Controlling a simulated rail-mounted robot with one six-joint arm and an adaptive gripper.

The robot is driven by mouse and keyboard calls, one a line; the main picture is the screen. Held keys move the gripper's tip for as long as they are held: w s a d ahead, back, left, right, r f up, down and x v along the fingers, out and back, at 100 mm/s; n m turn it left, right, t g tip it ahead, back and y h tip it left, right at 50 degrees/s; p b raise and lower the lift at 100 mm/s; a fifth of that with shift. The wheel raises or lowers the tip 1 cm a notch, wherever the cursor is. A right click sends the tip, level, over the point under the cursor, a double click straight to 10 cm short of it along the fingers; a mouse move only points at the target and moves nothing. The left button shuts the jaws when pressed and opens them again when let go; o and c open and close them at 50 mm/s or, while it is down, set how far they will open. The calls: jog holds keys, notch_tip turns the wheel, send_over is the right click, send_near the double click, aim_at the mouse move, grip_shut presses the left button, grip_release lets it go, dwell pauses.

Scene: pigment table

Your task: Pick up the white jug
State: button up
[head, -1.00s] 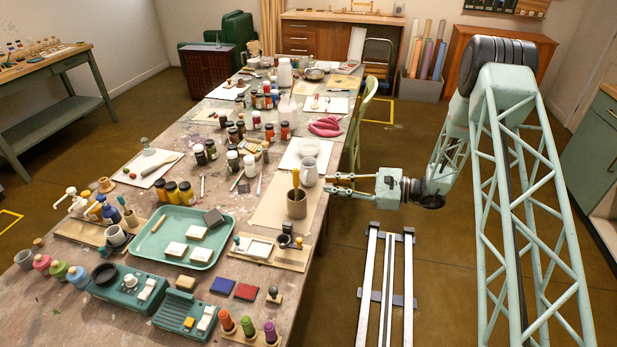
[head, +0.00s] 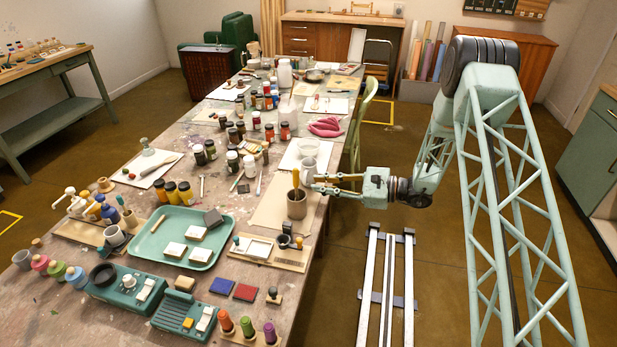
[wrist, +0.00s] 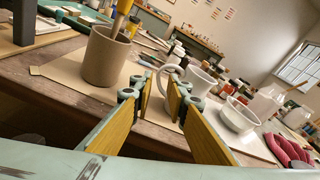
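The white jug (head: 308,172) stands upright near the right edge of the long table, just behind a brown cup with tools in it (head: 297,205). In the wrist view, the jug (wrist: 203,80) is ahead and slightly right of centre. Its loop handle faces left, toward the gap between my fingers. My gripper (head: 316,184) reaches in from the right at the table edge, close to the jug. In the wrist view, my gripper (wrist: 161,95) is open, with a gap between its two fingers. The right finger overlaps the jug's lower part; I cannot tell whether it touches.
The brown cup also shows in the wrist view (wrist: 106,60), left of my fingers. A white bowl (wrist: 238,115) and pink gloves (wrist: 289,150) lie to the right. A green chair (head: 358,125) stands beside the table. The floor right of the table is mostly clear around the rails.

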jog(key=shift+b+x, duration=0.35)
jog(key=shift+x, duration=1.55)
grip_shut()
jog(key=shift+r, duration=0.4)
notch_tip(320, 180, up, 9)
jog(key=p, duration=0.2)
dwell(0.4)
dwell(0.8)
dwell(0.3)
